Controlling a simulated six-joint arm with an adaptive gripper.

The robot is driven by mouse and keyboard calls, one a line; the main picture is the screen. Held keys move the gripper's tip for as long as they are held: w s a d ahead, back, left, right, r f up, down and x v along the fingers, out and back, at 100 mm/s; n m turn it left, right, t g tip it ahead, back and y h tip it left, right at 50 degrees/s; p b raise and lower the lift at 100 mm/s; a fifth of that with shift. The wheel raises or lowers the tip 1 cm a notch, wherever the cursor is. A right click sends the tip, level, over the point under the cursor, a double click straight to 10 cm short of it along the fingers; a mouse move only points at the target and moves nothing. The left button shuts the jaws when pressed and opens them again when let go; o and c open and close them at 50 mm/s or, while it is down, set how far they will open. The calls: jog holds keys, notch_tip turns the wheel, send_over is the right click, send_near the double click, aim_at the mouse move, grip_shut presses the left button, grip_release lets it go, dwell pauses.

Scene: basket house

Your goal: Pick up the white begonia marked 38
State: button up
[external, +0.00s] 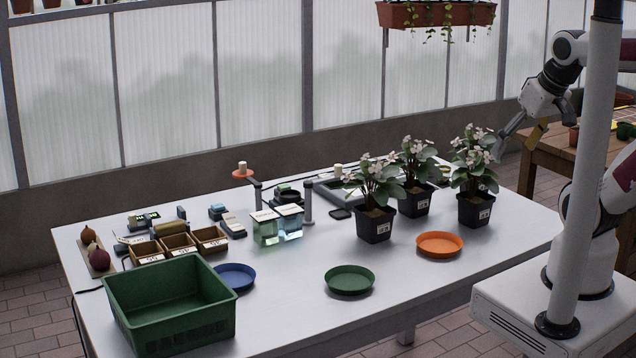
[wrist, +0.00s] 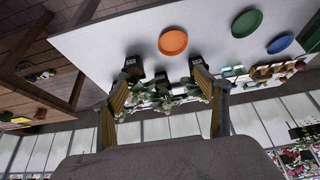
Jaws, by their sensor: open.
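Three white-flowered begonias in black square pots stand on the white table: a left one (external: 375,223), a middle one (external: 413,200) and a right one (external: 475,208). Each pot has a small white label, too small for me to read, so I cannot tell which is 38. My gripper (external: 514,150) is open and empty, raised beyond the table's right end, to the right of the right begonia. In the wrist view the fingers (wrist: 160,78) are spread, with the three pots (wrist: 133,65) (wrist: 162,78) (wrist: 195,60) beyond them; leaves and fingers partly cover one another.
An orange saucer (external: 439,243), a green saucer (external: 349,279) and a blue saucer (external: 235,276) lie in front of the pots. A green crate (external: 168,310) stands front left. Two glass jars (external: 265,228) and several wooden boxes (external: 178,246) stand further left. The pots are close together.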

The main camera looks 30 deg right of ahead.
jog(key=shift+o, duration=0.2)
jog(key=shift+w, duration=0.15)
dwell(0.3)
jog(key=t, duration=0.5)
send_over(425, 194)
jog(key=s, duration=0.6)
notch_tip(425, 194, down, 12)
jog(key=shift+w+d+f+t, duration=0.1)
jog(key=shift+w+f+t, duration=0.45)
jog(key=shift+f, duration=1.35)
jog(key=shift+w+a+f+t, duration=0.1)
jog(key=shift+w+f+t, duration=0.5)
jog(key=shift+f, duration=1.25)
jog(key=shift+w+d+f+t, duration=0.1)
jog(key=shift+w+f+t, duration=0.15)
jog(key=shift+w+f, duration=1.1)
jog(key=shift+s+f, duration=0.55)
jog(key=shift+x, duration=1.3)
jog(key=shift+w, duration=0.1)
